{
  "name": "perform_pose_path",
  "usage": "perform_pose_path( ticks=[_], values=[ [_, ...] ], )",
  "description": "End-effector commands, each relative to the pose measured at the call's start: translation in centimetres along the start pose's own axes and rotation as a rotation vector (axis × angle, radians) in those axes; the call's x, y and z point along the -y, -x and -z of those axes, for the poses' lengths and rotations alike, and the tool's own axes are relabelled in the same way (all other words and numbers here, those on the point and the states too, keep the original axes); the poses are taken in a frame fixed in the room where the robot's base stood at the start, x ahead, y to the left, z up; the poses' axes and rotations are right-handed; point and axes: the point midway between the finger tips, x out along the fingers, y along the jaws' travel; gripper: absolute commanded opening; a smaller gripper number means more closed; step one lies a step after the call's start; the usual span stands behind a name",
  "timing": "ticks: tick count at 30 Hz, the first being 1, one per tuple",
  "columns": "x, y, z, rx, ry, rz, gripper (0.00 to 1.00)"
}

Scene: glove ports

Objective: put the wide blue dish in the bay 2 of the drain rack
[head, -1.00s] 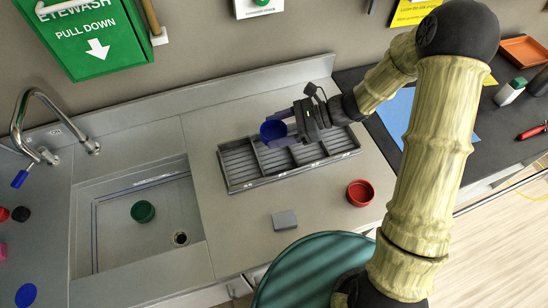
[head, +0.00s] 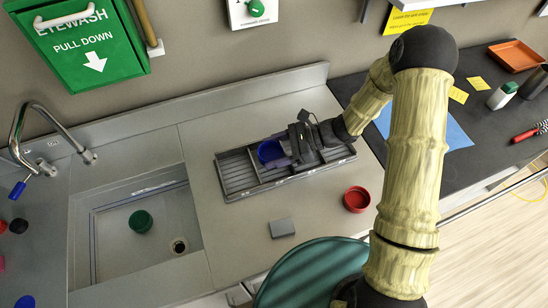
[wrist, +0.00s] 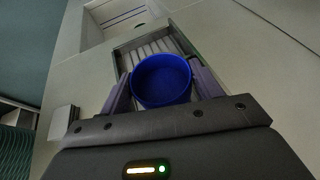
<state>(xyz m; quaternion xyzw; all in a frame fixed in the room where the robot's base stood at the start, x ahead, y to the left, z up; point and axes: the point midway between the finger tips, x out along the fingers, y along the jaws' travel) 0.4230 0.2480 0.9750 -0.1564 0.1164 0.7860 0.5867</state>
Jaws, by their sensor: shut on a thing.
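The wide blue dish (head: 269,151) is held between the fingers of my gripper (head: 280,150), over the left-middle part of the drain rack (head: 232,197). In the wrist view the blue dish (wrist: 161,79) sits upright between the two grey fingers of my gripper (wrist: 160,88), its open top showing. The rack is a dark grey tray with ribbed bays split by dividers; its left bay shows bare in the wrist view (wrist: 150,48). The dish and gripper hide the middle bays. I cannot tell whether the dish touches the rack floor. No bay numbers are readable.
A red dish (head: 356,199) and a grey block (head: 282,227) stand on the counter in front of the rack. A green dish (head: 140,221) lies in the sink (head: 110,260) at left. A faucet (head: 40,120) rises behind it. The wall stands behind the counter.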

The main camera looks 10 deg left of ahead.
Motion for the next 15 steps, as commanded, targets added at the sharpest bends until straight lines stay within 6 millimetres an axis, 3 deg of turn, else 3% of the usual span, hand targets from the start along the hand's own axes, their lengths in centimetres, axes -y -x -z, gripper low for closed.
perform_pose_path(
  ticks=[9, 15],
  values=[
    [-0.1, -1.4, 3.3, 0.000, -0.004, -0.002, 0.43],
    [-0.1, -1.6, 3.9, -0.002, -0.001, 0.000, 0.43]
  ],
)
